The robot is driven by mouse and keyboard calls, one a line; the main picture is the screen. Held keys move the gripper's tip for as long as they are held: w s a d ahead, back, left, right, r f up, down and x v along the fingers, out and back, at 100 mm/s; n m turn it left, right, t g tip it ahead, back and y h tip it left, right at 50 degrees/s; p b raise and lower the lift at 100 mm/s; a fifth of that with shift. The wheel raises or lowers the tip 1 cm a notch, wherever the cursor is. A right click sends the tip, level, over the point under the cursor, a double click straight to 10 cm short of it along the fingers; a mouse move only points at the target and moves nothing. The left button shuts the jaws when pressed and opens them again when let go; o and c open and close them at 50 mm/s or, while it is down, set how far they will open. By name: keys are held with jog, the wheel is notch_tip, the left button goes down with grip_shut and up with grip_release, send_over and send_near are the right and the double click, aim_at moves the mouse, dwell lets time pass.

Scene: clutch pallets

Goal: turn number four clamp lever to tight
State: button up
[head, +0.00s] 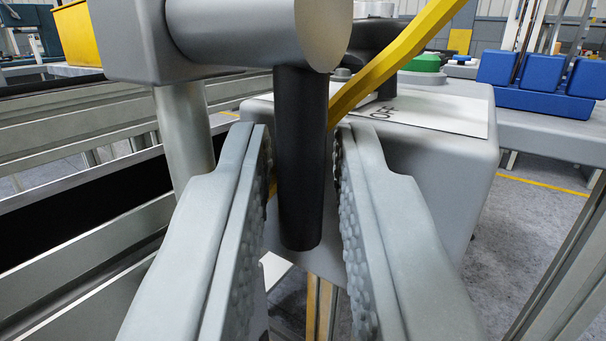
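A black cylindrical lever handle (301,165) hangs straight down from a thick grey cylinder (250,30) at the top of the view. I take it for the clamp lever; no number four or tight mark is readable. My gripper (304,140) points forward with its two grey, rough-padded fingers on either side of the handle. The handle stands between the fingers, with a narrow gap showing at the right and lower left. The fingers look open around it, not pressed on it.
A grey box (440,160) with a white plate (440,112) reading "OFF" stands just behind on the right. A yellow bar (400,55) slants above it. Metal rails (80,210) run along the left. Blue blocks (545,75) sit back right.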

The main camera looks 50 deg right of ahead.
jog(key=v, duration=1.7)
jog(key=shift+d, duration=0.1)
jog(key=s+a+r+n+t+y, duration=0.3)
jog(key=s+a+r+y, duration=0.15)
jog(key=a+r, duration=0.55)
jog(key=s+a+r+n+t+y, duration=0.3)
jog(key=a+r+y, duration=0.2)
jog(key=a+r, duration=0.5)
jog(key=s+a+r+n+y, duration=0.1)
jog(key=s+a+n+y, duration=0.1)
jog(key=s+a, duration=0.5)
jog(key=s+a+r+n+g+y, duration=0.1)
jog(key=s+a+y, duration=0.3)
jog(key=s, duration=1)
jog(key=a+r+n, duration=0.1)
jog(key=a, duration=0.2)
jog(key=shift+a+r, duration=0.2)
jog(key=shift+a, duration=0.2)
jog(key=shift+y, duration=0.25)
